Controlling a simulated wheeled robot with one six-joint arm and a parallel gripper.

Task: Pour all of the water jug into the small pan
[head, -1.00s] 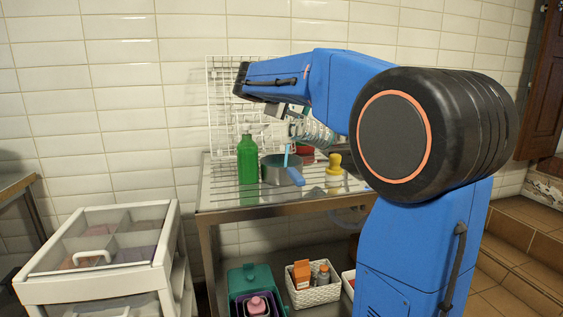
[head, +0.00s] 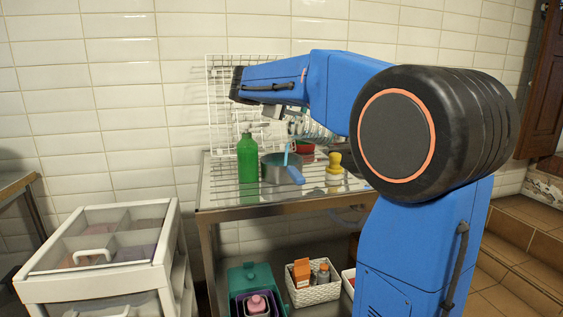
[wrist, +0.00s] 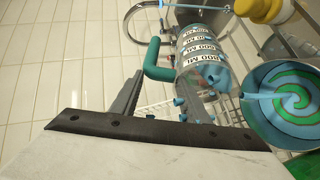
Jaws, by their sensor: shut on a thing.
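The clear water jug (wrist: 200,45) with printed measuring marks and a green handle (wrist: 153,62) is steeply tilted in the wrist view. My gripper (wrist: 160,82) is shut on the handle. Blue water shows in the jug and as separate bits near its mouth. The small pan (wrist: 246,112) lies to the right in the wrist view, with blue and green swirls inside. In the head view the grey pan (head: 270,172) stands on the table, with a light blue streak above it. The jug (head: 308,130) is above the pan, partly hidden by my arm.
A green bottle (head: 248,160) stands just left of the pan. A yellow-topped bottle (head: 335,172) stands to its right, with a red item (head: 305,148) behind. A white wire grid (head: 225,105) rises at the back. A white drawer unit (head: 95,255) stands left of the table.

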